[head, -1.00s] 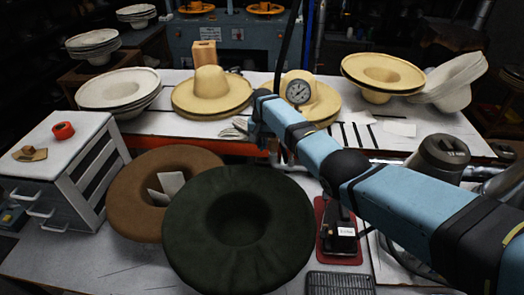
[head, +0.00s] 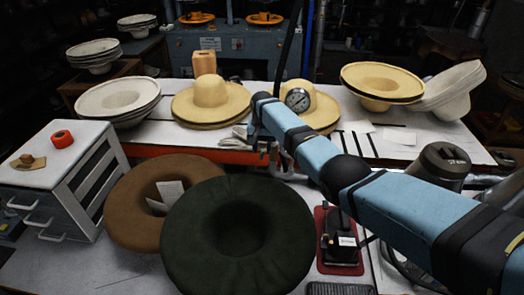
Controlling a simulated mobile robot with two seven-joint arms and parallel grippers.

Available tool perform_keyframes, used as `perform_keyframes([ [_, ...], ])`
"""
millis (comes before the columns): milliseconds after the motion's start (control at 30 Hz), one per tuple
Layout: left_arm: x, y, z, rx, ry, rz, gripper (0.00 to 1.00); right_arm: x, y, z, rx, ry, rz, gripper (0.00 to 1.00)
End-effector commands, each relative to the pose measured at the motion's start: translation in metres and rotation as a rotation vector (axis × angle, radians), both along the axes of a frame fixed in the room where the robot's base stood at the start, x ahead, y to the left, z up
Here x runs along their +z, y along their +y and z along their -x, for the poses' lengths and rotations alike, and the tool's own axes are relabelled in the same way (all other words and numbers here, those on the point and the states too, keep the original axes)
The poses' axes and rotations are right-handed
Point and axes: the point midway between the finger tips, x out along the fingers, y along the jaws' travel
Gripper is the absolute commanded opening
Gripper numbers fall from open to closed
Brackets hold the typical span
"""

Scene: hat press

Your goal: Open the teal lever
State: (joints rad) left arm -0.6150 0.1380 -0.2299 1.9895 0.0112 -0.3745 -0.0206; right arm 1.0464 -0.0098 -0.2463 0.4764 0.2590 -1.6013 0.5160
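No part that I can clearly make out as the teal lever shows in the head view. My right arm reaches in from the right over the bench. Its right gripper (head: 277,160) is small and partly hidden at the far end of the arm, between the cream hats and the dark green hat. I cannot tell whether its fingers are open or shut. A round pressure gauge (head: 298,99) shows just beyond the arm. A blue-grey press machine (head: 232,45) with orange handwheels stands at the back. My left gripper is out of view.
A dark green hat (head: 238,232) and a brown hat (head: 130,205) lie on the front table. A white drawer unit (head: 55,175) stands at left. Cream hats (head: 209,95) and pale hats (head: 117,98) sit on the white table behind. A red-based device (head: 340,255) is right of the green hat.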

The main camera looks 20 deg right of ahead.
Motion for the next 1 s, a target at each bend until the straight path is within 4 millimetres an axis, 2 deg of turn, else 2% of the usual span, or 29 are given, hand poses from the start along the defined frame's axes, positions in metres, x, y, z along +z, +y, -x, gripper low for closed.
perform_keyframes([
  [300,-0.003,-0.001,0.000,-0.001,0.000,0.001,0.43,0.071,-0.003,-0.008,-0.001,-0.004,0.000,0.36],
  [500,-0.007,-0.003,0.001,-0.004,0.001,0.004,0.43,0.106,-0.005,-0.011,-0.001,-0.002,0.000,0.36],
  [700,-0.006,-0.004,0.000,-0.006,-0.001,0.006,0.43,0.121,-0.005,-0.012,-0.001,0.000,0.000,0.36],
  [1000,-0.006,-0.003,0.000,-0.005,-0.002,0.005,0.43,0.123,-0.005,-0.012,-0.001,0.000,0.000,0.36],
])
